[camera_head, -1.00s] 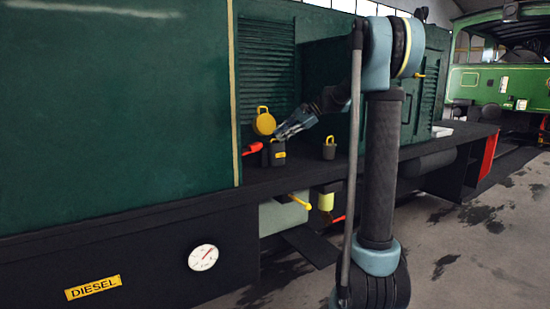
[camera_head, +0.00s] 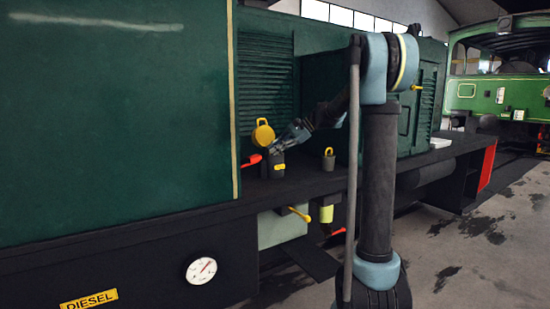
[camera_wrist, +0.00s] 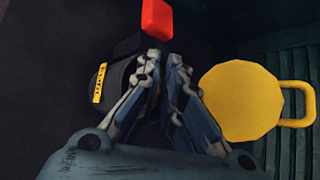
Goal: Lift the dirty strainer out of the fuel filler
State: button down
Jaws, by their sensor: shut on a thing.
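The fuel filler (camera_head: 272,170) is a dark neck with a yellow label, standing on the running board beside the green body. It also shows in the wrist view (camera_wrist: 113,82), left of my fingers. My gripper (camera_head: 276,149) reaches down from the right to the filler's mouth. In the wrist view my gripper (camera_wrist: 165,62) has its fingertips close together at the neck's edge, shut on the dirty strainer. The strainer itself is hidden by the fingers and the neck, so its height in the filler cannot be told.
A round yellow cap (camera_head: 263,133) stands open behind the filler, close to my fingers. A red handle (camera_head: 251,161) lies to its left. A small dark pot with a yellow loop (camera_head: 328,160) stands to the right. The running board (camera_head: 310,181) between them is clear.

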notch_tip(320, 180, up, 18)
jog(key=shift+f, duration=0.2)
dwell(0.4)
